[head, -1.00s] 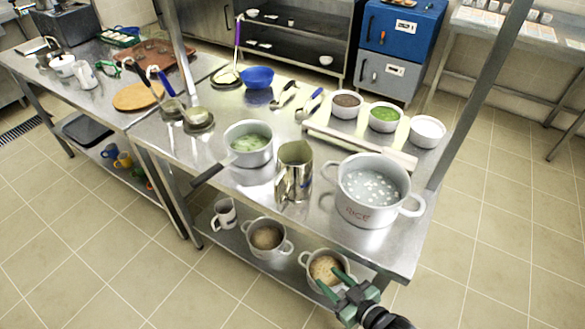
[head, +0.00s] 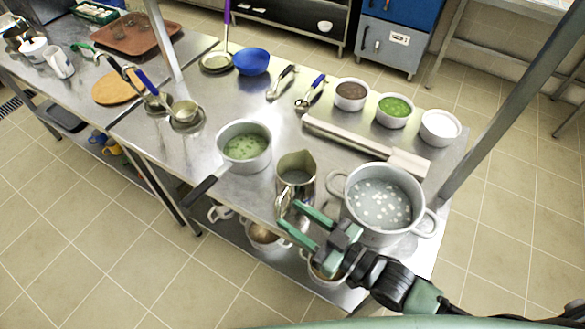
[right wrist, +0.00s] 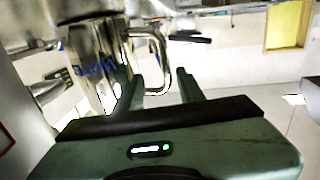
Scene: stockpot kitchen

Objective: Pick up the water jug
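The water jug (head: 296,176) is a shiny steel pitcher standing upright on the steel table, between a pan and a large pot. In the right wrist view the jug (right wrist: 92,60) shows blue lettering, partly readable as "WATE", and a steel loop handle (right wrist: 163,58). My right gripper (head: 291,216) is open at the front of the jug, its green fingers pointing at the handle. In the right wrist view the handle appears between the tips of the open gripper (right wrist: 160,78); I cannot tell whether they touch it. My left gripper is not in view.
The large pot (head: 378,200) stands close right of the jug, near my right wrist. A pan of green soup (head: 245,145) is to the left, its dark handle over the front edge. A long steel bar (head: 365,143) lies behind. Pots sit on the lower shelf.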

